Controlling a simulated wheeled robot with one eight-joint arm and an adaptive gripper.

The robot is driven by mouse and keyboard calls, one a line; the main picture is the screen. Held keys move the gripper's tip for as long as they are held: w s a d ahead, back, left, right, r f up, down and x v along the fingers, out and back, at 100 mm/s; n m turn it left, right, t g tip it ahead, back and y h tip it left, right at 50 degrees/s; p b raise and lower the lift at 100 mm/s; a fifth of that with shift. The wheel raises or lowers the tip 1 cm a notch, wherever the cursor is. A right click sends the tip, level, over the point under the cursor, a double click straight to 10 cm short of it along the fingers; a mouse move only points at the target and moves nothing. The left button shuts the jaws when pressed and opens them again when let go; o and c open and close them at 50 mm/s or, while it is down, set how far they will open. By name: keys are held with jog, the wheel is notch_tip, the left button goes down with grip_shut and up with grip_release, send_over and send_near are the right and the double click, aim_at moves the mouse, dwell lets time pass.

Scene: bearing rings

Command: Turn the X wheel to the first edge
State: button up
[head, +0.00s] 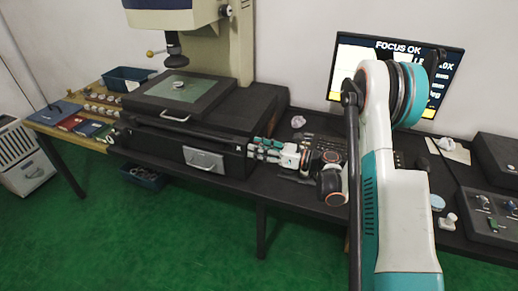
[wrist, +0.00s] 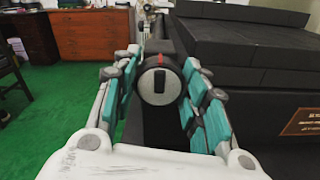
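The X wheel (wrist: 160,86) is a dark round knob with a pale grey face, a dark upright bar across it and a red mark at its top. It faces me in the middle of the wrist view. My gripper (wrist: 161,68) has its teal-padded fingers spread, one on each side of the wheel; whether the pads touch the rim is unclear. In the head view my gripper (head: 268,149) is at the right side of the black microscope stage (head: 190,128), by a white X label, and hides the wheel.
A monitor (head: 398,75) reads "FOCUS OK"; my arm covers part of its screen. A glass plate (head: 183,89) lies on the stage under the lens (head: 176,57). Ring parts are on the left bench.

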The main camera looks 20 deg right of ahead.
jog(key=shift+c, duration=0.7)
jog(key=shift+n, duration=2.5)
jog(key=o, duration=1.1)
jog(key=shift+s, duration=0.1)
jog(key=v, duration=1.2)
